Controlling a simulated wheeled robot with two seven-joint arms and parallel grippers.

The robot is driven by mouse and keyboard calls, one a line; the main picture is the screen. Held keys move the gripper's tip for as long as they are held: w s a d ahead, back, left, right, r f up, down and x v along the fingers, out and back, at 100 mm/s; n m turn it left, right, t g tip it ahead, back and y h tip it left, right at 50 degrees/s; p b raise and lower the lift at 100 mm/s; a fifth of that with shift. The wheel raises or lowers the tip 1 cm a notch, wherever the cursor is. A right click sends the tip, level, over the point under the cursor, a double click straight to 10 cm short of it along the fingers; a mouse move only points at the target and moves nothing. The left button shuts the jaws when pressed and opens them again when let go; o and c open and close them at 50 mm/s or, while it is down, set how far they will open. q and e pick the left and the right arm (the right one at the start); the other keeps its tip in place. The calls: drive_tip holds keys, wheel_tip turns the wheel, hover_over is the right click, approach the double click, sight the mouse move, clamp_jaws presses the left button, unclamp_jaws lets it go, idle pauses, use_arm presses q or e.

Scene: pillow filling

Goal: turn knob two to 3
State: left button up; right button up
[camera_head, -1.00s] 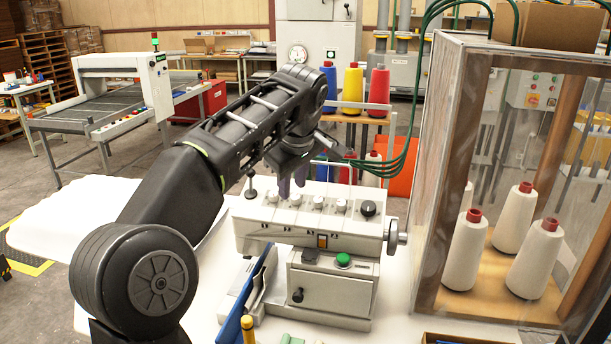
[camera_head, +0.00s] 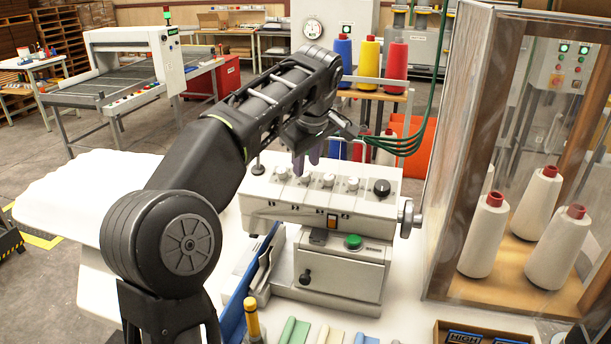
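A pale control box (camera_head: 315,212) stands on the white table with a row of light knobs along its sloped top and a black knob (camera_head: 382,188) at the right end. The second light knob from the left (camera_head: 305,178) is just under my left gripper (camera_head: 307,165). The gripper points down, its two purple-grey fingers close above or around that knob; contact and the finger gap are not clear. The knob's pointer setting is too small to read. My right gripper is not in view.
A metal crank (camera_head: 410,217) juts from the box's right side. A clear-walled cabinet with white cones (camera_head: 484,235) stands at the right. A blue panel (camera_head: 250,285), folded cloths (camera_head: 293,331) and an open carton (camera_head: 480,335) lie in front. Coloured spools (camera_head: 370,63) stand behind.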

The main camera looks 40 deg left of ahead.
sight(305, 173)
use_arm(q)
drive_tip(key=shift+x, duration=1.8)
clamp_jaws()
